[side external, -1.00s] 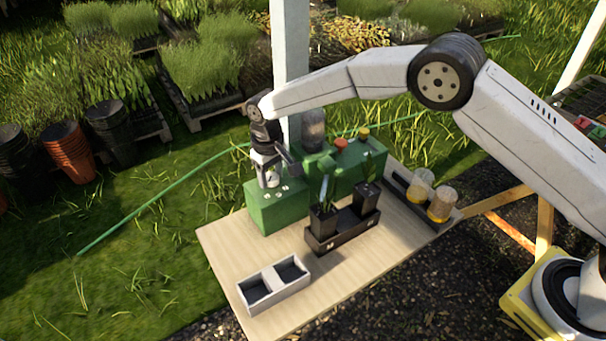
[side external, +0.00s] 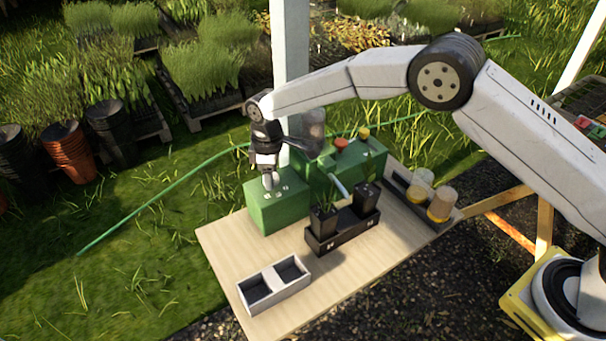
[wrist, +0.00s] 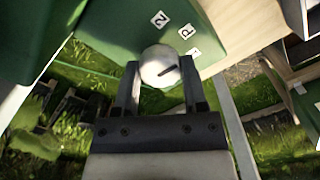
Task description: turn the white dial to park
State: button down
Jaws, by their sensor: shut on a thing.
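The white dial (wrist: 156,60) is a round knob on top of the green box (side external: 262,213). A dark pointer line on it runs to the right and slightly up in the wrist view, roughly towards the lowest of the white label plates (wrist: 192,52). The other plates carry dark characters, one like a P or R (wrist: 187,32) and one like a 2 or N (wrist: 159,18). My gripper (wrist: 160,72) is shut on the dial, one finger on each side. In the side view my gripper (side external: 268,182) points down at the box top, and its fingers mostly hide the dial.
A longer green box (side external: 345,168) with an orange knob (side external: 341,143) and a yellow knob stands behind right. A black tray (side external: 342,232) with dark pots and plants sits right. A grey two-compartment tray (side external: 254,295) lies in front. A post rises close behind my gripper.

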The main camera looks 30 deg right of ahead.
jog(key=shift+n, duration=0.3)
jog(key=shift+c, duration=0.7)
grip_release()
jog(key=shift+r, duration=3.95)
